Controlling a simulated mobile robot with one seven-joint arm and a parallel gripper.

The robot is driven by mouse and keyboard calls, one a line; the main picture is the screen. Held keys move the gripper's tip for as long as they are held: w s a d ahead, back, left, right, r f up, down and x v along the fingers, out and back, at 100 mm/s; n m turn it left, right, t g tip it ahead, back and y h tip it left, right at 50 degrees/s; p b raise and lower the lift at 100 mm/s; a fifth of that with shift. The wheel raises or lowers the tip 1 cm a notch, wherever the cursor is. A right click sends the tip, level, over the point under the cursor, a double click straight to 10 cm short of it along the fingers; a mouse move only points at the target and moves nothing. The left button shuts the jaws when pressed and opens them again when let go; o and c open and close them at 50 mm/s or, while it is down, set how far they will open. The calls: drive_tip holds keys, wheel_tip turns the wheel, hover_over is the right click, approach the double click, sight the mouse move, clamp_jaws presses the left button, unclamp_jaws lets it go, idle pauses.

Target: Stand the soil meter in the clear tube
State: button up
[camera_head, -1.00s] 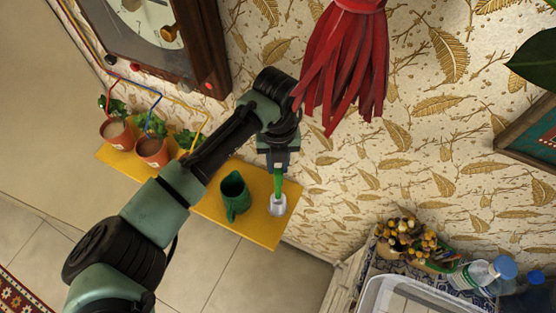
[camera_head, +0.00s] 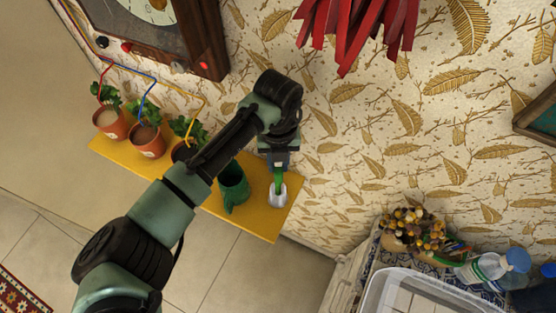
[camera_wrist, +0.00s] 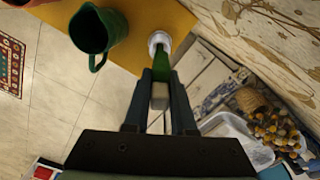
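The soil meter, a slim green piece (camera_head: 278,178) with a pale grey block at its held end, is between the fingers of my gripper (camera_head: 279,162). In the wrist view the fingers (camera_wrist: 162,84) close on both sides of the soil meter (camera_wrist: 160,62). The clear tube (camera_head: 277,201), a short whitish cylinder, stands near the right end of the yellow shelf. It also shows in the wrist view (camera_wrist: 158,37). The meter's far end overlaps the tube's mouth in both views; I cannot tell how deep it reaches inside.
A dark green jug (camera_head: 233,188) stands on the yellow shelf (camera_head: 250,219) just left of the tube. Potted plants (camera_head: 147,140) line the shelf's left part. The patterned wall (camera_head: 350,150) is close behind. A clear bin (camera_head: 395,292) and bottles (camera_head: 500,268) sit lower right.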

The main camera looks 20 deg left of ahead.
drive_tip(key=o, duration=0.5)
drive_tip(key=shift+r, duration=0.1)
wheel_tip(320, 180, up, 13)
drive_tip(key=b, duration=0.2)
drive_tip(key=shift+b, duration=0.35)
idle(0.6)
